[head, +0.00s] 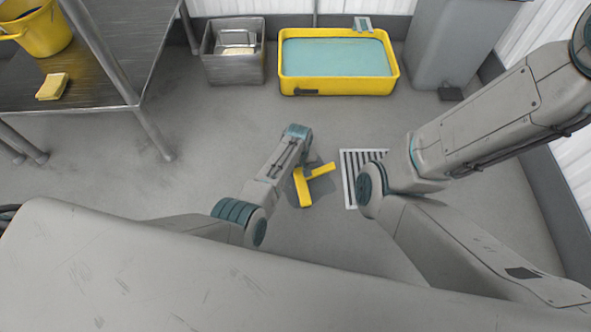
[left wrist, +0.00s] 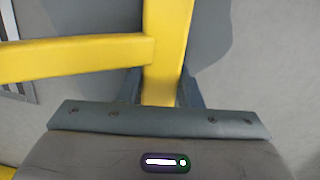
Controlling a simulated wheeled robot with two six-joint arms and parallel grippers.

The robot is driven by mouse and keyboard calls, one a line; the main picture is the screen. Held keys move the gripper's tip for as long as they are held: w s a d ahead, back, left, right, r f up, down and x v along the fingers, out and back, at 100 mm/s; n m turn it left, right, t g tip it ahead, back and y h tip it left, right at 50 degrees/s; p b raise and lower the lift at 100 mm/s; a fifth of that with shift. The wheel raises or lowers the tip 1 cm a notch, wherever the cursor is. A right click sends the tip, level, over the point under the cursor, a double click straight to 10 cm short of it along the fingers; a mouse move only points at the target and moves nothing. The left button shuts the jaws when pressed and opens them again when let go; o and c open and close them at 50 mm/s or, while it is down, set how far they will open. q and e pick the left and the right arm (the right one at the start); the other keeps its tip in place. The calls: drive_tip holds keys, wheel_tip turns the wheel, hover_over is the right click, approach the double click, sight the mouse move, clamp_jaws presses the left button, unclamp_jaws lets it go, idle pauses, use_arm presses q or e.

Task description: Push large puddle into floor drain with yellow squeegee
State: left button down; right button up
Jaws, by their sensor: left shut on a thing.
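The yellow squeegee (head: 302,188) is low over the floor, left of the floor drain (head: 348,178). Its handle (left wrist: 166,55) and a yellow crosspiece (left wrist: 75,57) show in the left wrist view. My left gripper (left wrist: 160,88) is shut on the handle; in the head view my left forearm partly covers this spot. The large puddle (head: 322,187) is a darker grey patch around the squeegee, reaching close to the drain's left side. The puddle also shows in the left wrist view (left wrist: 208,35), with a corner of the drain grate at left (left wrist: 15,88). My right gripper is out of view.
A yellow tub of bluish water (head: 288,88) and a metal bin (head: 230,70) stand at the back wall. A grey container (head: 445,45) stands back right. A metal table (head: 110,85) at left holds a yellow bucket (head: 45,33) and sponge (head: 52,87). My right arm partly covers the drain.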

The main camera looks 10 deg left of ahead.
sight(319, 169)
use_arm(q)
drive_tip(key=shift+w+d+b, duration=0.25)
drive_tip(key=shift+d+b, duration=0.05)
drive_tip(key=shift+d, duration=0.6)
drive_tip(key=shift+w+d+b, duration=0.25)
drive_tip(key=shift+d+b, duration=0.05)
drive_tip(key=shift+d, duration=0.6)
drive_tip(key=shift+w+d+b, duration=0.3)
drive_tip(key=shift+d+b, duration=0.1)
drive_tip(key=shift+d, duration=0.5)
drive_tip(key=shift+w+d+b, duration=0.25)
drive_tip(key=shift+d+b, duration=0.15)
drive_tip(key=shift+d, duration=0.45)
drive_tip(key=shift+w+d+b, duration=0.25)
drive_tip(key=shift+d+b, duration=0.3)
drive_tip(key=shift+d, duration=0.35)
drive_tip(key=shift+w+d+b, duration=0.25)
drive_tip(key=shift+d+b, duration=0.25)
drive_tip(key=shift+d, duration=0.4)
drive_tip(key=shift+d, duration=0.1)
